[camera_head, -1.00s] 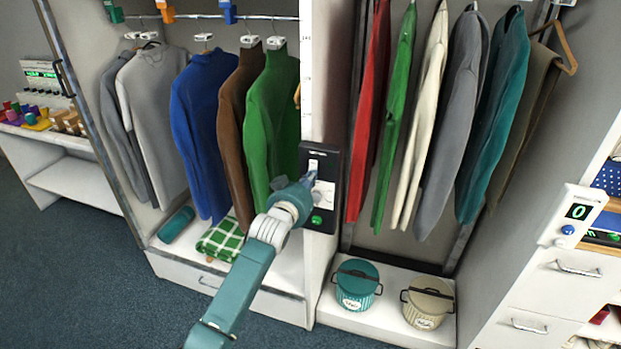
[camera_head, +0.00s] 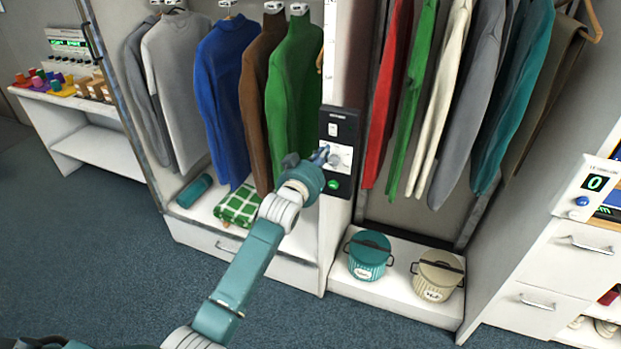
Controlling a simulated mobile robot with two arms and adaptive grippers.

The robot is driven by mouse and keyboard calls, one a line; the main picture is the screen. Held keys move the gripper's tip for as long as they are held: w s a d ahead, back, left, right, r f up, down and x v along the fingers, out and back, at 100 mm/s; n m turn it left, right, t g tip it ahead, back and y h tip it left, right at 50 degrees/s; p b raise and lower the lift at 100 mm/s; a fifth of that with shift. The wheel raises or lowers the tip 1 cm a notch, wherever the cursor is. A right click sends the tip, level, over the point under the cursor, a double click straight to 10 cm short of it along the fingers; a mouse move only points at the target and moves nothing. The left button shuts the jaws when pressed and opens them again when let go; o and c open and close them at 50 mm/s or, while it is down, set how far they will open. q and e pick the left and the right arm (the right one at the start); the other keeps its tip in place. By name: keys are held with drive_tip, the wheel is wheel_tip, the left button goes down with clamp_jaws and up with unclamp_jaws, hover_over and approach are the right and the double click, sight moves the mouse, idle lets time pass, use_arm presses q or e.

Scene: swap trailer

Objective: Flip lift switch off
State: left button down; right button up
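A black control panel (camera_head: 350,119) is fixed upright on the white post between the two wardrobe sections. It has a small white switch (camera_head: 332,130) near the top, a pale plate (camera_head: 342,158) in the middle and a lit green button (camera_head: 333,183) at the bottom. My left gripper (camera_head: 321,155) is at the left edge of the panel, level with the pale plate and below the white switch. Its fingertips are small and partly hidden by the wrist, so I cannot tell whether they touch the panel or are open. My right gripper is not in view.
Sweaters hang left of the post, including a green one (camera_head: 296,95) close to my wrist. More clothes hang on the right. A teal pot (camera_head: 369,258) and a beige pot (camera_head: 437,277) stand on the low shelf. Blue carpet (camera_head: 120,270) is clear in front.

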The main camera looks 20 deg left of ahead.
use_arm(q)
drive_tip(key=s+f+b, duration=0.1)
drive_tip(key=s+f, duration=0.1)
drive_tip(key=s, duration=0.5)
drive_tip(key=shift+s+a+b, duration=0.15)
drive_tip(key=shift+a+b, duration=0.1)
drive_tip(key=shift+b, duration=0.15)
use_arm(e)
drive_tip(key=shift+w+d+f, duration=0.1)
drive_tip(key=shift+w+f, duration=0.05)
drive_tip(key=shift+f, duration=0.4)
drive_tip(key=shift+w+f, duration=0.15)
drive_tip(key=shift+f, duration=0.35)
